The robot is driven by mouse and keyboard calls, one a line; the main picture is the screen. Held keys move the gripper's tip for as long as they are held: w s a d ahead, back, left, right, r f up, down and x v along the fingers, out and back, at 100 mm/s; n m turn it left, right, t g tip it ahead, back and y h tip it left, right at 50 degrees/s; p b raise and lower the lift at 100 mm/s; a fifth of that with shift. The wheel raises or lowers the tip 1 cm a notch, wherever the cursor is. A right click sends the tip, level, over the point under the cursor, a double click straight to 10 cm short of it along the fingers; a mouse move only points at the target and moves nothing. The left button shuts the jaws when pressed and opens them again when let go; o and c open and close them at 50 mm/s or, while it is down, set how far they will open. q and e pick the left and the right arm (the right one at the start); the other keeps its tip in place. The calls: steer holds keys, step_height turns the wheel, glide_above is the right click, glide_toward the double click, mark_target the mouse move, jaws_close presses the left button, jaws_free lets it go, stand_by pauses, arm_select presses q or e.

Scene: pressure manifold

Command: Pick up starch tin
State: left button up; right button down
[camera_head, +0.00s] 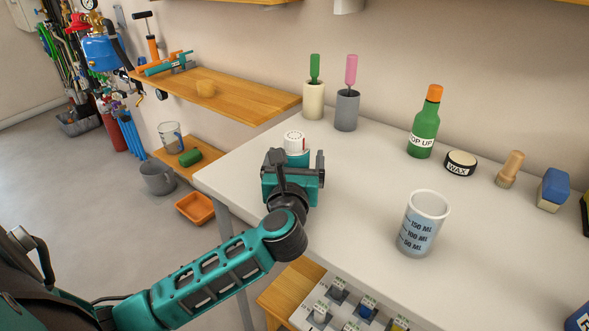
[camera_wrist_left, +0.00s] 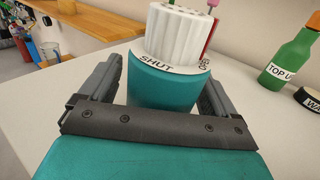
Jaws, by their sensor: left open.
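The starch tin is most likely the teal tin with a white ribbed cap (camera_head: 295,143) standing at the left end of the white table. In the left wrist view the tin (camera_wrist_left: 163,87) is upright, with the word SHUT on the rim under its cap. My left gripper (camera_head: 293,170) is at the tin in the head view, hiding its lower part. In the left wrist view my left gripper's fingers (camera_wrist_left: 160,90) are open, one on each side of the tin. I cannot tell whether they touch it. My right gripper is not in view.
A measuring cup (camera_head: 424,222), green bottle (camera_head: 424,128), wax tin (camera_head: 460,163) and blue block (camera_head: 553,190) stand to the right on the table (camera_head: 350,190). Two holders (camera_head: 314,100) with green and pink handles stand at the back. A wooden shelf (camera_head: 230,98) is left.

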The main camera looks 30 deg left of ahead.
arm_select(q)
steer(key=shift+c, duration=0.3)
steer(key=c, duration=1.1)
steer(key=shift+r, duration=0.1)
steer(key=shift+r+p, duration=0.5)
steer(key=shift+r, duration=0.85)
steer(key=shift+r+p, duration=2.35)
steer(key=shift+r, duration=6.1)
